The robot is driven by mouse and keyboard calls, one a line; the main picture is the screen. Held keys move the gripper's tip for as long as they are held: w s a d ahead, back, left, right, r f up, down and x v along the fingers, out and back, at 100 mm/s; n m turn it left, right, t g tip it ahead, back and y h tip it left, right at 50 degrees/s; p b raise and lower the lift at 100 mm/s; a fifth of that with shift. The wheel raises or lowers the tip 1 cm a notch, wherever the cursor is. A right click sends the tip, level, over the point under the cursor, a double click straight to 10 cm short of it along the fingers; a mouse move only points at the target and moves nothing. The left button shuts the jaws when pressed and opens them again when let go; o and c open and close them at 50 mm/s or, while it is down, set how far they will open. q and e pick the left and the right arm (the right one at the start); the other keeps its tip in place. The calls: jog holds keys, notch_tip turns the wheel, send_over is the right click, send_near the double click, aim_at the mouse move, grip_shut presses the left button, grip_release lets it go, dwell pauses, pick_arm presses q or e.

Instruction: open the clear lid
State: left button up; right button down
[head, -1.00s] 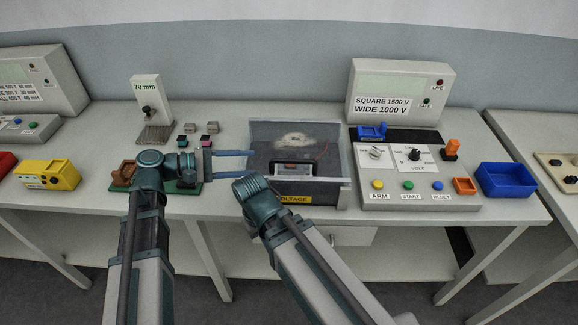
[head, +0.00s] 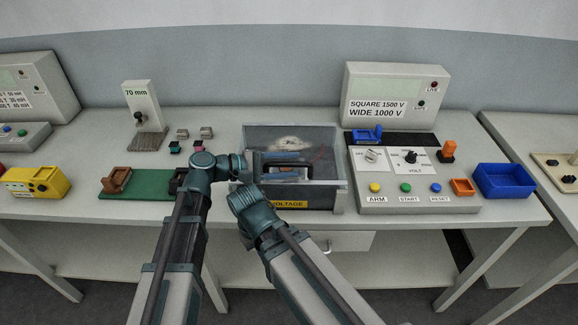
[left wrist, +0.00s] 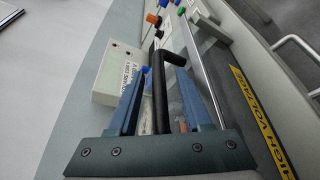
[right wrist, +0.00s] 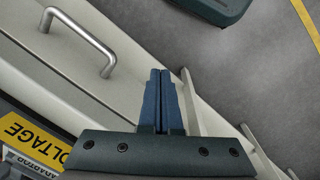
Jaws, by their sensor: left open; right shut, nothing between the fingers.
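The clear lid (head: 325,143) lies over a dark box with a yellow VOLTAGE label (head: 288,204), and it looks closed. A black bar handle (head: 292,155) runs along the lid. My left gripper (head: 286,170) is at the handle with its fingers open. In the left wrist view, the handle (left wrist: 160,95) lies between the two blue fingers (left wrist: 163,78), with gaps beside it. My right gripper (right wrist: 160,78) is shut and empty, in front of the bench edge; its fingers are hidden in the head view.
Right of the box stands a control panel (head: 420,190) with knobs and buttons, then a blue bin (head: 503,181). A green board (head: 140,190) with a brown holder lies left. A metal drawer handle (right wrist: 80,40) shows near my right gripper.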

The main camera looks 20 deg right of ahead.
pick_arm(q)
jog(key=shift+d, duration=0.1)
grip_shut()
dwell(1.4)
